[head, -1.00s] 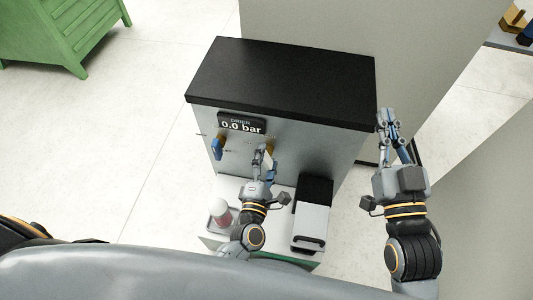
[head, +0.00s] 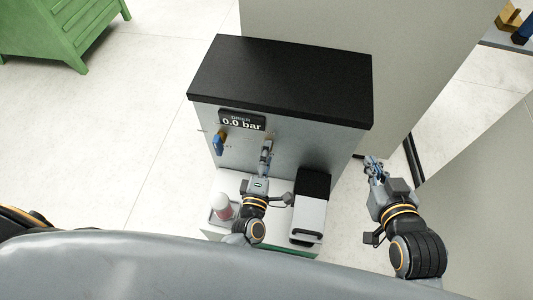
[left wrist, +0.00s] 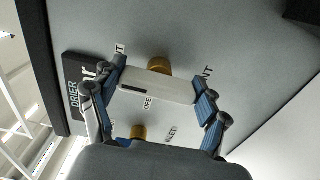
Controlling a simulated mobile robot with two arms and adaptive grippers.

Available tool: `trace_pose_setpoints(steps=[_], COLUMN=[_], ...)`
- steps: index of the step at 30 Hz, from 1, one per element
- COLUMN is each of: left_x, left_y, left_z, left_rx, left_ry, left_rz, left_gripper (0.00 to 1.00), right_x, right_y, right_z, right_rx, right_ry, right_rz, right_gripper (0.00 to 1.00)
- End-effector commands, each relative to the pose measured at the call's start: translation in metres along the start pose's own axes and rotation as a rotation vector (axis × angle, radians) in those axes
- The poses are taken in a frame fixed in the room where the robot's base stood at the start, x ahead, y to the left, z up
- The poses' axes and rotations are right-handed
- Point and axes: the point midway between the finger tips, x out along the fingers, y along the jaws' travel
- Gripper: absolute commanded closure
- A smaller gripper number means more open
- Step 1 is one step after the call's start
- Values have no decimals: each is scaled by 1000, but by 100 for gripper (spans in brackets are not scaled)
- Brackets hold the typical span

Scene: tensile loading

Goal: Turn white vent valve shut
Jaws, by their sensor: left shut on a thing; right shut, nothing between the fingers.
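The white vent valve handle (left wrist: 158,84) lies between the two blue fingers of my left gripper (left wrist: 160,88) in the left wrist view, on a brass stem (left wrist: 159,65) on the grey panel. The left gripper is shut on it. In the head view my left gripper (head: 266,150) reaches up to the panel front, and it mostly hides the handle there. My right gripper (head: 374,166) is shut and empty, in the air to the right of the drier cabinet (head: 285,80).
A blue valve handle (head: 218,144) is left of the vent valve, below the display (head: 242,121) reading 0.0 bar. A white and pink container (head: 222,208) and a black and white box (head: 309,212) stand below the panel. A green cabinet (head: 65,30) is far left.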

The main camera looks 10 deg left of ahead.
Motion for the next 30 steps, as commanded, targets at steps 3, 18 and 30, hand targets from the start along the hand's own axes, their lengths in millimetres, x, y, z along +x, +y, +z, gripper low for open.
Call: trace_pose_setpoints(steps=[3,18,30], left_x=[0,0,-57], left_y=[-1,0,-2], left_z=[0,0,0], left_rx=[6,3,3], left_ry=[-2,-1,-2], left_rz=[-1,-1,-5], left_gripper=[56,2,2], right_x=[0,0,0], right_y=[0,0,0], right_z=[0,0,-1], right_rx=[0,0,0], right_ry=[0,2,2], right_rz=[0,0,0], right_gripper=[100,100,100])
